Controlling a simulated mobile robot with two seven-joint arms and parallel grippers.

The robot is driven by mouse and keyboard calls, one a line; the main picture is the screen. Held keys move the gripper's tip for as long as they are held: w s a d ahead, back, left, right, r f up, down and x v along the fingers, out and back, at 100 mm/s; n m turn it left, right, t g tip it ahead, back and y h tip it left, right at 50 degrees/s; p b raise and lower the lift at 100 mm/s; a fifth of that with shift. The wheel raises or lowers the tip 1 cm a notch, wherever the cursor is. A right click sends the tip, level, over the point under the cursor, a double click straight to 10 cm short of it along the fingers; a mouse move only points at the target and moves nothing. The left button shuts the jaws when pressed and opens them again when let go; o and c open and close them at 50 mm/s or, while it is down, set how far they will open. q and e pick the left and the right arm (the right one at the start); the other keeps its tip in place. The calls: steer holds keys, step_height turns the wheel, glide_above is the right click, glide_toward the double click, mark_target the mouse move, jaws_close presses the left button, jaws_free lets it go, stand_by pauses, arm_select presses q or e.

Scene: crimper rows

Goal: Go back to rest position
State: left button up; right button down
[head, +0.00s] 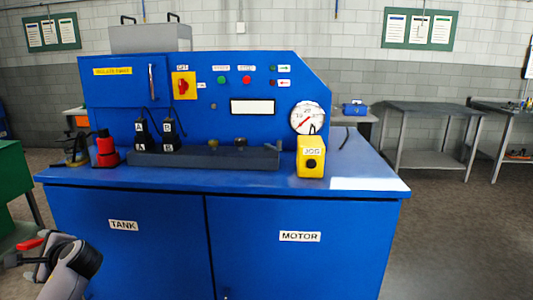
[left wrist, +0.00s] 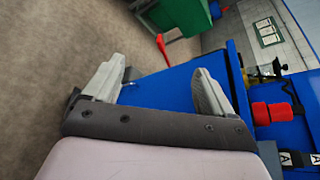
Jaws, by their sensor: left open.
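My left gripper (head: 36,262) is at the lower left of the head view, in front of the blue machine's left side and apart from it. My right gripper is in neither view.
The blue machine (head: 130,258), with TANK and MOTOR doors, fills the middle. A red cylinder (head: 106,150) and a yellow JOG box (head: 311,158) stand on top. A green cabinet (head: 12,170) is at left. Grey tables (head: 425,108) stand behind right; the right floor is clear.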

arm_select(q)
steer(key=w+d+r+n+t+h, duration=0.2)
steer(key=w+d+n+t+h, duration=0.35)
steer(key=d, duration=0.25)
steer(key=w+d+r+n+t+h, duration=0.3)
steer(key=w+d+n+t+h, duration=0.2)
steer(key=w+d+t+h, duration=0.3)
steer(key=s+d+f+g, duration=0.1)
steer(key=s+d+f, duration=0.2)
steer(key=s+f, duration=0.3)
steer(key=s+d+f+m+g, duration=0.1)
steer(key=s+d+f+g, duration=0.1)
steer(key=s+d+f, duration=0.4)
steer(key=s+d+f+g, duration=0.1)
steer(key=s+f, duration=0.3)
steer(key=f, duration=0.4)
steer(key=s+d+f+g, duration=0.1)
steer(key=s+d+f, duration=0.1)
steer(key=s, duration=0.5)
steer(key=s+d+f+g+h, duration=0.1)
steer(key=s+d+f, duration=0.1)
steer(key=s, duration=0.6)
steer(key=s+d+f+g+h, duration=0.1)
steer(key=s+d+f+g, duration=0.1)
steer(key=s, duration=0.5)
step_height(320, 180, down, 3)
steer(key=shift+s+d+r+n, duration=0.2)
steer(key=shift+s+d+n, duration=0.15)
steer(key=shift+d, duration=0.25)
